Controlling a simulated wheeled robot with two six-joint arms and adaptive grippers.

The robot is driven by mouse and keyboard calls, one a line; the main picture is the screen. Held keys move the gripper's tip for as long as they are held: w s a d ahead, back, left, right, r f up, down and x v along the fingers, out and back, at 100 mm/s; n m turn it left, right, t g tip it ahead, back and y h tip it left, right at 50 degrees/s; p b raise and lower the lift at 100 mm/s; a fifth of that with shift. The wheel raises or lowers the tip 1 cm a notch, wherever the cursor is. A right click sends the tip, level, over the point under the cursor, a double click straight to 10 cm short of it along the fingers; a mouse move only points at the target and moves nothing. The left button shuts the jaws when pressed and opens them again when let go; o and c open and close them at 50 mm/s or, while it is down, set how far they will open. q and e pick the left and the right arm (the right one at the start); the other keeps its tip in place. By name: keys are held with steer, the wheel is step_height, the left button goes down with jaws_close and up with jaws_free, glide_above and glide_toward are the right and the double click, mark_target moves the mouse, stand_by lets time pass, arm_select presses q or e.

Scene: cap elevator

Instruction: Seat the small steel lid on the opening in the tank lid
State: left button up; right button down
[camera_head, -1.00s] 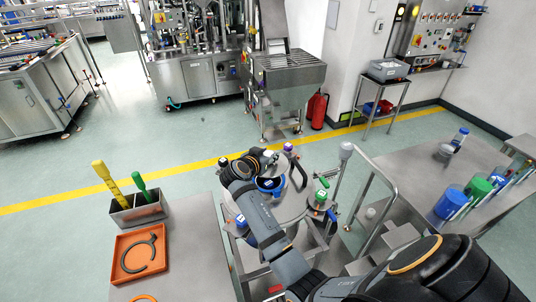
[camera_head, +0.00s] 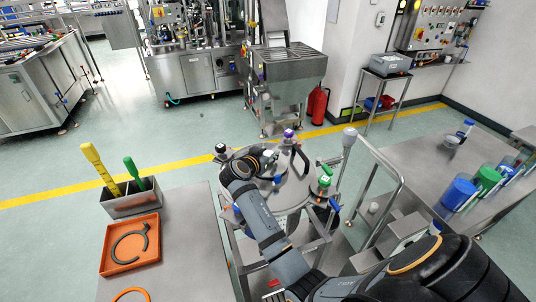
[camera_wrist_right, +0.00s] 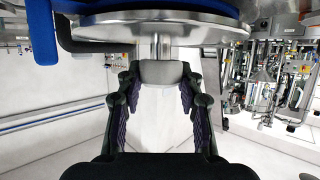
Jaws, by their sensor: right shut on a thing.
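The small steel lid (camera_wrist_right: 160,28) spans the top of the right wrist view as a bright disc, with a short stem and a grey knob (camera_wrist_right: 160,73). My right gripper (camera_wrist_right: 158,85) is shut on that knob. A blue ring and a blue handle (camera_wrist_right: 42,32) show close against the far side of the lid. In the head view my right gripper (camera_head: 270,160) is over the tank lid (camera_head: 294,190), and my arm hides much of the opening. I cannot tell whether the small lid touches the opening's rim. My left gripper is not in view.
A purple-topped fitting (camera_head: 289,134) and a green-topped fitting (camera_head: 325,176) stand up from the tank lid beside a dark curved handle. At left are an orange tray (camera_head: 131,244) and a steel bin (camera_head: 131,200). A rail stands right of the tank.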

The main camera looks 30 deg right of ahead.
stand_by(0.3)
steer(key=shift+f+b, duration=0.4)
steer(key=c, duration=0.8)
jaws_free()
steer(key=shift+r+p, duration=2.3)
steer(key=shift+r, duration=1.25)
steer(key=shift+f, duration=0.15)
